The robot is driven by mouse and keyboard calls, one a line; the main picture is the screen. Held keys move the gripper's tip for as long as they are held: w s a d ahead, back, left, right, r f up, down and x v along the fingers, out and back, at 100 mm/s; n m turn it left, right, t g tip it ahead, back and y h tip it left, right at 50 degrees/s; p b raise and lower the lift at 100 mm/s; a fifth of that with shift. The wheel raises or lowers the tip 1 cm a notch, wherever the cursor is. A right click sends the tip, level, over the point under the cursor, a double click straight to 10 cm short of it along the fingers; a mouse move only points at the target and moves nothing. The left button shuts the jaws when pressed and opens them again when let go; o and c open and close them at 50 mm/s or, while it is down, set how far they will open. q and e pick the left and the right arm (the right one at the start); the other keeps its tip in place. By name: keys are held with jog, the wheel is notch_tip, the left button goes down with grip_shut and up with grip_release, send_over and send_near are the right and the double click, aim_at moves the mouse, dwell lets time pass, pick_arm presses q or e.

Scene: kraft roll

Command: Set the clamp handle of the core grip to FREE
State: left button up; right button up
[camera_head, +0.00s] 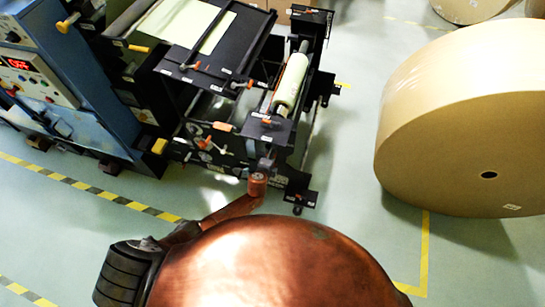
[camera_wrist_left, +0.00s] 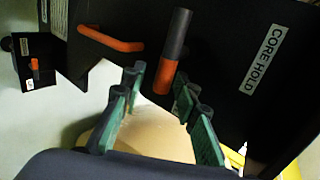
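In the left wrist view, a dark grey bar with an orange end (camera_wrist_left: 163,77), which looks like the clamp handle, stands in front of a black plate (camera_wrist_left: 215,85). A white label reading CORE HOLD (camera_wrist_left: 265,58) is on the plate to the right of the handle. No FREE marking is readable. My left gripper (camera_wrist_left: 158,93) is open, with green-padded fingers on either side of the orange end; contact cannot be told. In the head view, my left gripper (camera_head: 265,163) is small and dark at the front of the black machine, and the handle cannot be made out. My right gripper is not in view.
An orange bar handle (camera_wrist_left: 112,40) and a small black box with an orange knob (camera_wrist_left: 35,65) are left of the clamp handle. In the head view, a large kraft roll (camera_head: 455,120) stands right of the machine (camera_head: 215,80). A blue cabinet (camera_head: 60,70) stands left.

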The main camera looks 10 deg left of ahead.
pick_arm(q)
jog(key=shift+r, duration=0.1)
jog(key=v, duration=1.2)
dwell(0.5)
jog(key=s+a+f+n+g+b, duration=0.25)
jog(key=s+a+f, duration=0.3)
jog(key=f, duration=0.45)
jog(key=s+a+f+n+g+y+b, duration=0.1)
jog(key=s+a+f+n, duration=0.25)
jog(key=s+f, duration=0.45)
jog(key=s+a+f+n+g+b, duration=0.1)
jog(key=s+a+f+n+g, duration=0.3)
jog(key=f, duration=0.8)
jog(key=s+a+f+n+g+b, duration=0.1)
jog(key=s+a+f+n, duration=0.1)
jog(key=s+f, duration=0.4)
jog(key=s+a+f+n+b, duration=0.1)
jog(key=s+f+n, duration=0.2)
jog(key=s, duration=1.4)
jog(key=s+a+f+n+g+b, duration=0.1)
jog(key=s+a+f+n+b, duration=0.1)
jog(key=s+f, duration=0.7)
jog(key=shift+s+a+n+g, duration=0.3)
jog(key=shift+s+a+g, duration=0.05)
jog(key=shift+s, duration=0.9)
